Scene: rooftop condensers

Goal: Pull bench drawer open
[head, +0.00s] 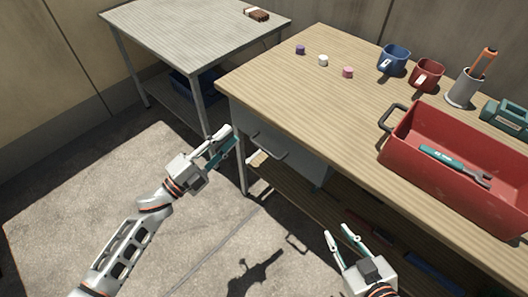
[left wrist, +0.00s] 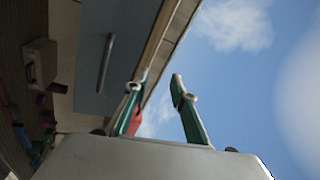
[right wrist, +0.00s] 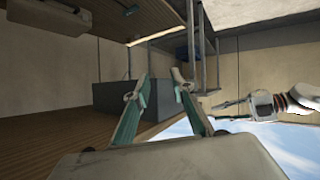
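The bench drawer (head: 284,142) is a grey-blue box under the left end of the wooden bench (head: 310,95), with a bar handle (head: 267,150) on its front. It looks closed. In the left wrist view, the drawer front (left wrist: 88,75) and handle (left wrist: 105,62) lie left of the fingers. My left gripper (head: 229,136) is open and empty, near the bench's left corner and apart from the handle; its fingertips (left wrist: 160,76) are spread. My right gripper (head: 338,234) is open and empty in front of the bench; its fingers (right wrist: 163,80) are also apart.
A red toolbox (head: 460,183) stands on the bench's right side, with a blue mug (head: 393,60), a red mug (head: 427,75) and a grey cup (head: 463,92) behind. A grey table (head: 190,30) stands at the back left. A lower shelf (head: 300,200) runs under the bench. Left floor is clear.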

